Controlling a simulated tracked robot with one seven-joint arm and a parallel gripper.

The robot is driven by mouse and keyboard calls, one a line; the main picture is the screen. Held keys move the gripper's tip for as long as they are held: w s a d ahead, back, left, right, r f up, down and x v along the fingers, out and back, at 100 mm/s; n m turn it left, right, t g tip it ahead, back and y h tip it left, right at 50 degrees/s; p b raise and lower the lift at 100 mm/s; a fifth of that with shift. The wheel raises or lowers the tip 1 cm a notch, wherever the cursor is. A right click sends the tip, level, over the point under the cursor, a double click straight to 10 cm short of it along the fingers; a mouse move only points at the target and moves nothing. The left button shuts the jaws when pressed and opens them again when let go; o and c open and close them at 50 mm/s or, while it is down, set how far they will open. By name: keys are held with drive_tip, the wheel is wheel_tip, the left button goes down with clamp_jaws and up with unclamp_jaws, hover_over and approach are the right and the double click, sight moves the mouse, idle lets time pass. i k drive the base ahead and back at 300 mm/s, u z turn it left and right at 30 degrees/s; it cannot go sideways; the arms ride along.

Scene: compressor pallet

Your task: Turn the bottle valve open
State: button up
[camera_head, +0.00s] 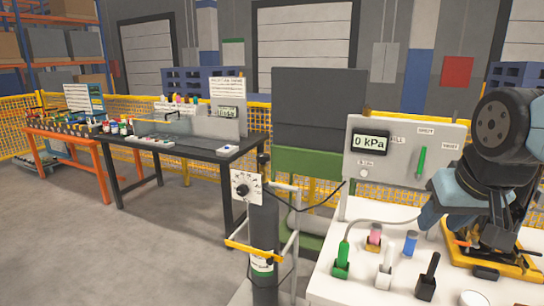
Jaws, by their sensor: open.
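A dark gas bottle (263,235) stands upright in a wheeled frame near the middle, with a label low on its side. A black knob-like part (263,159) sits at its top and looks like the bottle valve. How far it is turned cannot be read. A white plate with a black dial (242,189) is in front of the bottle's upper part. My gripper (496,238) appears as the dark lower end of my arm at the right, well apart from the bottle. It is open, but its fingers are hard to make out. Nothing shows held in it.
A white bench (330,282) holds several coloured plugs in blocks. A panel (436,150) behind it reads 0 kPa. A yellow bar (252,252) crosses the bottle, and a dark hose arches beside it. A black table (208,151) stands behind left.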

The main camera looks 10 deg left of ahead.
sight(263, 158)
drive_tip(key=i, duration=0.85)
drive_tip(key=u, duration=0.05)
